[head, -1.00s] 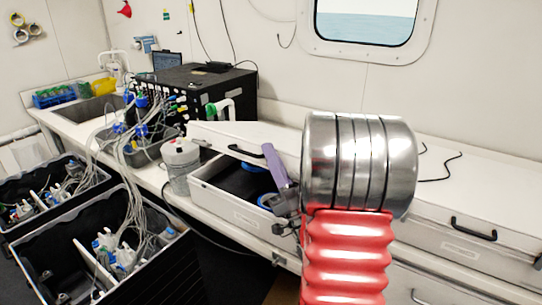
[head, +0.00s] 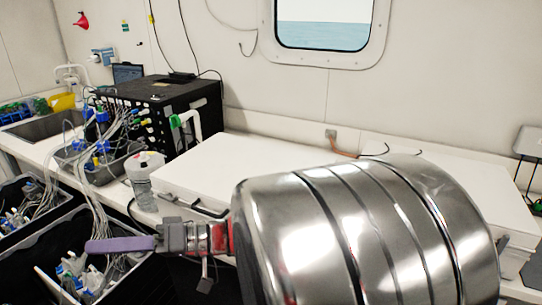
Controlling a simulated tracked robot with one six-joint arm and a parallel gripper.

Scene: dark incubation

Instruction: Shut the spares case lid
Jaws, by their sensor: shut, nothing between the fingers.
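The spares case is the white case on the bench in the middle of the head view. Its broad white lid (head: 245,172) lies flat over it, with a dark handle (head: 196,208) at the front edge. No dark interior shows. My arm hides much of the front and right side, so I cannot tell whether the lid is fully seated. My gripper (head: 98,246), with purple fingers, is shut and empty. It points left, in front of the bench and left of the case, and appears apart from the lid.
A clear jar (head: 144,186) stands just left of the case. A black instrument box (head: 165,105) with many tubes stands behind it. Open black bins (head: 125,285) with tubing lie below my gripper. A window (head: 325,22) is in the back wall.

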